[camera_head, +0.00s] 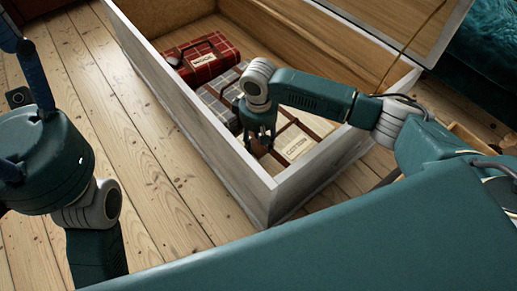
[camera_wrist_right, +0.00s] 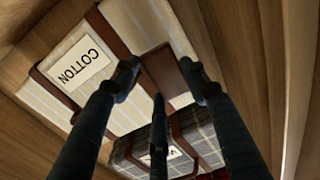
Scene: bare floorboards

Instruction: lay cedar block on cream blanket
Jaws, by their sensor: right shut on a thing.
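The cream blanket (camera_head: 318,126), strapped in brown and labelled COTTON, lies in the near end of the chest. It also shows in the right wrist view (camera_wrist_right: 128,22). My right gripper (camera_head: 260,143) points down over its left part and is shut on the brown cedar block (camera_head: 257,147). In the right wrist view the block (camera_wrist_right: 164,73) sits between the fingertips, over the blanket's edge near a strap. I cannot tell whether it touches the blanket. My left gripper (camera_head: 24,62) is at the left edge, away from the chest, with its fingers partly cut off.
A grey checked blanket (camera_head: 211,90) and a red checked one (camera_head: 196,62) lie farther back in the chest. The chest's pale front wall (camera_head: 205,122) and right wall (camera_head: 325,160) rise around them. Bare floorboards (camera_head: 150,190) are clear at left.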

